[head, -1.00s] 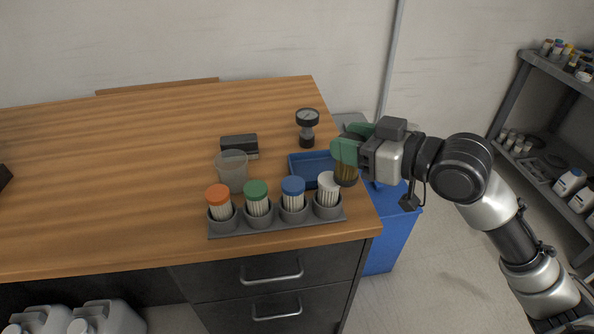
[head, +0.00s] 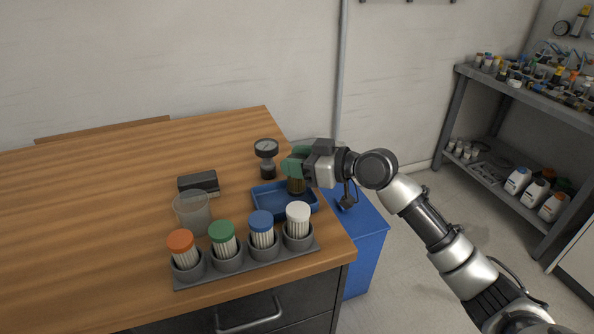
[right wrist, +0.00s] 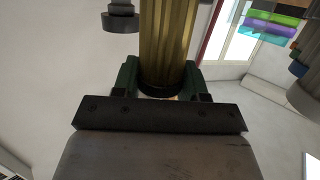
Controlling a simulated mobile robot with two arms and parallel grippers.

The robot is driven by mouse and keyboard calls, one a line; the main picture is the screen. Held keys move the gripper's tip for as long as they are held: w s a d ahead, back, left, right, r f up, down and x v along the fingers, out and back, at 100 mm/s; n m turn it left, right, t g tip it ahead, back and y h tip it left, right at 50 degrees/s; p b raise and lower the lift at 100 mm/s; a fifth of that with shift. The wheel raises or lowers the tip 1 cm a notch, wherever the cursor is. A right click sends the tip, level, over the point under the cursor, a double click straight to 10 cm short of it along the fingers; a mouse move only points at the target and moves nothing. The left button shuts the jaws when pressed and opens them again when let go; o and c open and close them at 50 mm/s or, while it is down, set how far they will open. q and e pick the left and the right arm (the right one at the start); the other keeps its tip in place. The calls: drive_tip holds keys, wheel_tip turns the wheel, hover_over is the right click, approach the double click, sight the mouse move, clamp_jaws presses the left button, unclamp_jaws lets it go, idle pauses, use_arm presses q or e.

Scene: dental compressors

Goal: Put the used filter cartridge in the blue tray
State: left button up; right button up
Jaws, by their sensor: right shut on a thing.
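The used filter cartridge (head: 297,186) is brownish yellow and ribbed, with a dark end. My right gripper (head: 299,167) is shut on it and holds it roughly upright at the back right of the blue tray (head: 270,205). I cannot tell whether its lower end touches the tray floor. In the right wrist view the cartridge (right wrist: 168,45) stands between the green fingers of the gripper (right wrist: 163,80). The blue tray is shallow and otherwise looks empty. My left gripper is out of view.
A grey rack (head: 245,267) along the table's front holds cartridges with orange, green, blue and white caps. A clear cup (head: 192,213), a dark block (head: 198,184) and a gauge (head: 265,158) stand nearby. A blue bin (head: 365,245) is beside the table. The table's left is clear.

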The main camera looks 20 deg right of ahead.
wheel_tip(320, 180, down, 2)
drive_tip(key=shift+f, duration=0.35)
drive_tip(key=o, duration=1)
drive_tip(key=shift+c, duration=0.2)
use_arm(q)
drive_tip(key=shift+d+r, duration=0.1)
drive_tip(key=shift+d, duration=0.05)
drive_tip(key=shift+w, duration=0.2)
use_arm(e)
drive_tip(key=shift+s+d, duration=0.15)
drive_tip(key=shift+d, duration=0.05)
use_arm(q)
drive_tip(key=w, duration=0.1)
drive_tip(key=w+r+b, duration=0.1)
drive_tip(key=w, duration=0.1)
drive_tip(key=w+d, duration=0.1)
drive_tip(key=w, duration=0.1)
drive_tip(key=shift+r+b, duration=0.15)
drive_tip(key=shift+b, duration=0.2)
use_arm(e)
drive_tip(key=v, duration=1.1)
drive_tip(key=shift+s+r, duration=0.2)
drive_tip(key=shift+r, duration=0.1)
